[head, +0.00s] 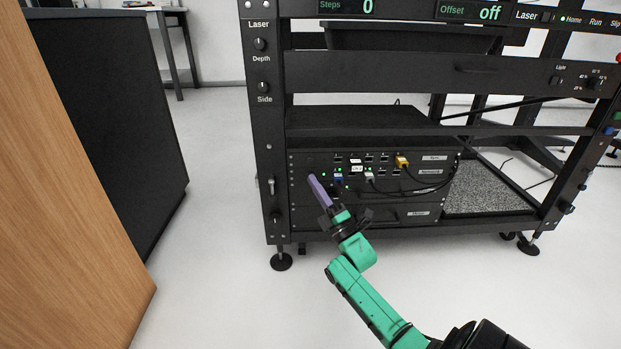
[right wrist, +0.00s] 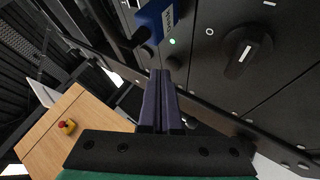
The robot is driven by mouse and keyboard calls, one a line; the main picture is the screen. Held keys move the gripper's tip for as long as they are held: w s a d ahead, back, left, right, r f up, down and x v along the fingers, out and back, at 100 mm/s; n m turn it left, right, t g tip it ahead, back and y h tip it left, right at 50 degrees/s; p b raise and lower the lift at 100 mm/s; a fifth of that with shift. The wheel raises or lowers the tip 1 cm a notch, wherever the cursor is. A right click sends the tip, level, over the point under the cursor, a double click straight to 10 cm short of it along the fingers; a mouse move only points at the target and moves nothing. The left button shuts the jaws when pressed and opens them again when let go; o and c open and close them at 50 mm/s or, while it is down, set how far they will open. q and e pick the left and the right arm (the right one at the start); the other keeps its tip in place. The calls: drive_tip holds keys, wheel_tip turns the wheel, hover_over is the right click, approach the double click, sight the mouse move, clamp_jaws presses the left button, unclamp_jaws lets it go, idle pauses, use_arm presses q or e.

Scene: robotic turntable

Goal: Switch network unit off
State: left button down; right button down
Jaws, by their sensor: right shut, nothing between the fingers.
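The network unit (head: 417,184) is a black panel in the rack's lower part, with ports, cables and lit green lights. My right gripper (head: 313,180) has its purple fingers pressed together, pointing at the unit's left end. In the right wrist view the shut, empty fingers (right wrist: 160,74) point towards the panel. A black rotary knob (right wrist: 247,52) with a white mark is up and right of the tips, apart from them in the picture. A green light (right wrist: 172,41) is lit beside a blue plug (right wrist: 157,18). Whether the tips touch the panel is unclear. My left gripper is not in view.
The black rack frame (head: 268,130) stands left of the unit, with laser knobs on it. A grey textured plate (head: 487,188) lies to the right. A wooden panel (head: 65,200) and dark cabinet (head: 120,110) stand at left. The floor before the rack is clear.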

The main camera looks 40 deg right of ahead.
drive_tip(key=shift+w+d, duration=0.25)
drive_tip(key=shift+w, duration=0.1)
idle(0.6)
drive_tip(key=shift+s+a+p, duration=0.55)
drive_tip(key=shift+s+p, duration=0.05)
drive_tip(key=shift+s, duration=0.15)
drive_tip(key=s+a+p, duration=0.1)
drive_tip(key=s+p, duration=0.1)
drive_tip(key=s+a+p, duration=0.2)
drive_tip(key=shift+s+a, duration=0.3)
drive_tip(key=shift+s, duration=0.05)
